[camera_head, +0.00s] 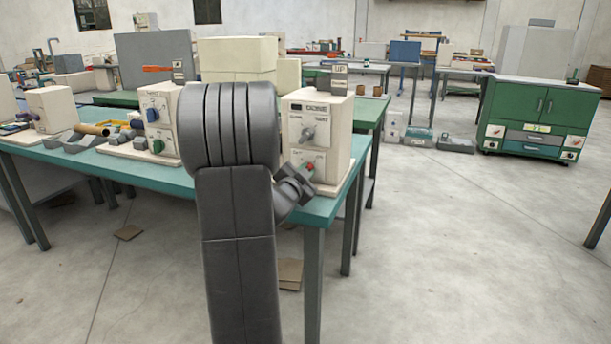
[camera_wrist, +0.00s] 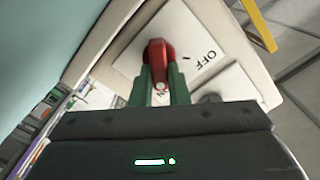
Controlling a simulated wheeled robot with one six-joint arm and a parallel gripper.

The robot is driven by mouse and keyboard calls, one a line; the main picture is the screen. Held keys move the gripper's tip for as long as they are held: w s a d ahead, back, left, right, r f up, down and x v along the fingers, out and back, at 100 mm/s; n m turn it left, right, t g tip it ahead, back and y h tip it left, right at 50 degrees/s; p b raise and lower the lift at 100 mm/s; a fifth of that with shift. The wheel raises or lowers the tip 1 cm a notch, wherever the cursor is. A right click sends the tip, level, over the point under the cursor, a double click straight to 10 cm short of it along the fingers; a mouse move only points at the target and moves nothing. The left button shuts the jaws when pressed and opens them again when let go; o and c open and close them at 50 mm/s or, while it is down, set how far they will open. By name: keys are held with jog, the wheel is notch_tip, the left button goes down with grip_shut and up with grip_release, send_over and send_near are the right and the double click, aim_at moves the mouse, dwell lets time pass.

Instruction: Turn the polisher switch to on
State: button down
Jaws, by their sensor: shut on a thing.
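A red switch knob (camera_wrist: 158,56) sits on a white plate (camera_wrist: 190,30) printed "OFF" to the right of the knob in the wrist view. My gripper (camera_wrist: 161,70) has its two green fingers closed on either side of the knob. Other lettering by the fingers is mostly hidden, and I cannot tell which mark the knob points at. In the head view, the knob (camera_head: 310,167) is low on the front of a cream box (camera_head: 335,132) at the table's right end, with my gripper (camera_head: 305,173) against it.
A grey knob (camera_head: 308,134) sits above the red one on the same box. A similar cream box (camera_head: 160,105) with blue and green knobs stands left along the teal table (camera_head: 180,178). My arm hides the table between them.

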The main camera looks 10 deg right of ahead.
dwell(0.3)
jog(key=c, duration=1.4)
grip_release()
jog(key=shift+s, duration=0.15)
jog(key=p+v, duration=0.1)
jog(key=v, duration=1.2)
jog(key=shift+s+a, duration=0.25)
jog(key=shift+w+d, duration=0.1)
jog(key=shift+w, duration=0.05)
jog(key=b+x, duration=0.1)
jog(key=x, duration=1.2)
jog(key=shift+w+d, duration=0.25)
jog(key=shift+a, duration=0.1)
